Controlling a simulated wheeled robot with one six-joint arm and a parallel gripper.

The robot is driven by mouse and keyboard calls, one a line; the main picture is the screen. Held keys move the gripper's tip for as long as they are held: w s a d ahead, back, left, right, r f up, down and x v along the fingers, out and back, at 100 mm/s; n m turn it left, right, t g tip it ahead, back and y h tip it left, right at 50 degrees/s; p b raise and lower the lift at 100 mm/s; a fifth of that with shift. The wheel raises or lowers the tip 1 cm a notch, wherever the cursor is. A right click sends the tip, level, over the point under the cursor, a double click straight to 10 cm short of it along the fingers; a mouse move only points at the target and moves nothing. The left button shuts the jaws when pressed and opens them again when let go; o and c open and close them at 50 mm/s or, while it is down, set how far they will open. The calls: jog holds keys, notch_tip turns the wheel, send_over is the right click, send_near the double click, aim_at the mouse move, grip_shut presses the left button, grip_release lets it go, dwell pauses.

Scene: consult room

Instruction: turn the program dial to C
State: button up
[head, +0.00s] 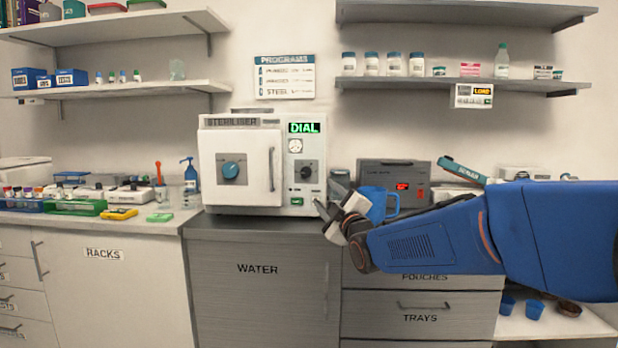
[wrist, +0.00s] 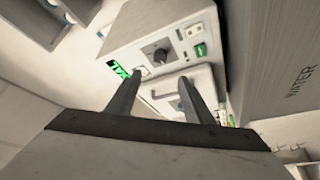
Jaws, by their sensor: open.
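The white steriliser (head: 211,122) stands on the counter in the head view. Its program dial (head: 307,172) is a dark round knob on the right-hand panel, below a small gauge and a green display reading DIAL (head: 304,128). The knob's pointer and letters are too small to read. My gripper (head: 327,203) is open and empty, just right of and below the dial, by the steriliser's lower right corner. In the wrist view the dial (wrist: 155,54) shows beyond my gripper (wrist: 162,76), roughly between the two fingertips but apart from them.
A blue mug (head: 378,203) and a grey device with a red display (head: 394,174) stand right, close behind my arm. A PROGRAMS sign (head: 285,77) hangs above.

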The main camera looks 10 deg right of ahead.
aim_at(306, 173)
jog(key=x, duration=1.5)
jog(key=shift+r, duration=0.1)
jog(key=c, duration=1)
